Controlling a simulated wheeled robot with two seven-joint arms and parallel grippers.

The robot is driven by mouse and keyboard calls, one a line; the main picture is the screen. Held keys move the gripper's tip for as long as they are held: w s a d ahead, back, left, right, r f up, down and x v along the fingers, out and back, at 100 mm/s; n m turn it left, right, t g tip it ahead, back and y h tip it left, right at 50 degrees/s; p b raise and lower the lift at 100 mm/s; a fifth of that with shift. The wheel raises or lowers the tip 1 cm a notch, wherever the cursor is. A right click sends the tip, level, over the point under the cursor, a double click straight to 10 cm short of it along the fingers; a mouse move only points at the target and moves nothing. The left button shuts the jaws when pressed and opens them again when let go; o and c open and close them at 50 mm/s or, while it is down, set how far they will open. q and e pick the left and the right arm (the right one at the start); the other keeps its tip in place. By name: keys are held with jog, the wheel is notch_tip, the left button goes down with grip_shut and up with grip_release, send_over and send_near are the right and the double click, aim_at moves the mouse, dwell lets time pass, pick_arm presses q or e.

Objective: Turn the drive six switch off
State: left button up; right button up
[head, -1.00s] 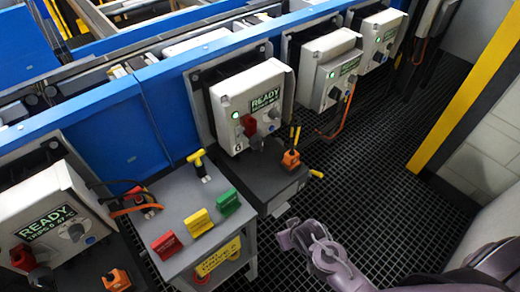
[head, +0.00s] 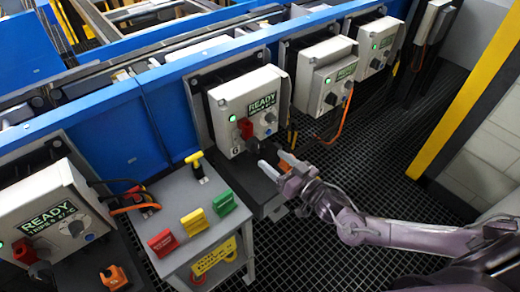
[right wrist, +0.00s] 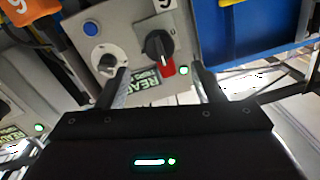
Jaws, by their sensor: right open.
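The drive six box (head: 225,118) is a light grey cabinet on the blue rail, with a 6 label, a READY display and a lit green lamp. Its switch (head: 245,128) is a red handle on the front; in the right wrist view the switch (right wrist: 160,47) is a black knob with a red end, seen upside down. My right gripper (head: 275,164) is open and empty, just below and right of the switch, apart from it. In the right wrist view its two fingers (right wrist: 160,70) stand apart with the switch beyond, between them. My left gripper is not in view.
A grey stand (head: 185,200) with red, yellow and green tags is to the left. Similar drive boxes stand at lower left (head: 40,215) and to the right (head: 325,75). Dark grating floor is clear at right.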

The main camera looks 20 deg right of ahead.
aim_at(253, 141)
jog(key=x, duration=0.6)
jog(key=shift+w, duration=0.2)
jog(key=shift+p, duration=0.3)
jog(key=c, duration=1)
